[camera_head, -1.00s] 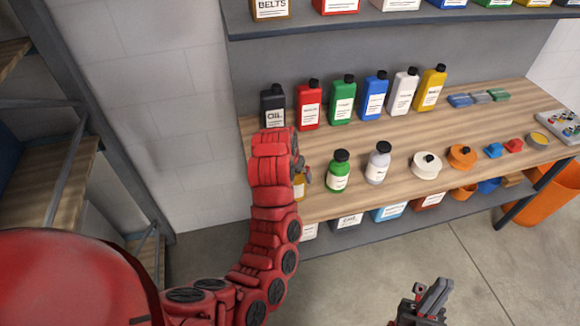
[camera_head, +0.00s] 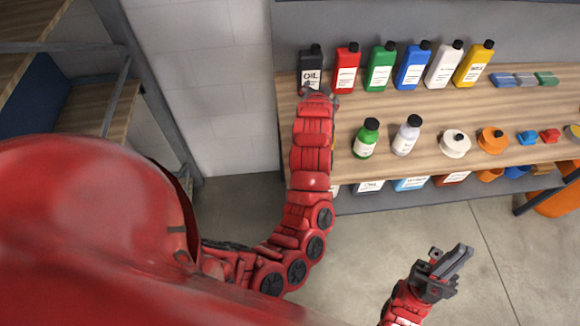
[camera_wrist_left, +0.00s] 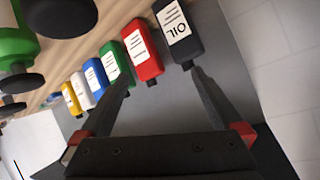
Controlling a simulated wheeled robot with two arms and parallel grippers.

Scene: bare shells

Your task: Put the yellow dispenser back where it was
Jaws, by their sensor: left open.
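My left gripper (camera_head: 320,95) is open and empty at the back-row oil bottle, in front of its lower part. In the left wrist view its fingers (camera_wrist_left: 162,80) are spread, with the black oil bottle (camera_wrist_left: 180,30) and the red bottle (camera_wrist_left: 143,50) beyond the tips. A yellow bottle (camera_head: 474,64) stands upright at the right end of the back row; it also shows in the wrist view (camera_wrist_left: 70,99).
The wooden bench (camera_head: 465,112) holds the back row of bottles. In front stand a green dispenser (camera_head: 364,143), a white dispenser (camera_head: 405,139), a white round container (camera_head: 454,144) and an orange one (camera_head: 492,140). Bins sit on a lower shelf. A rack stands at left.

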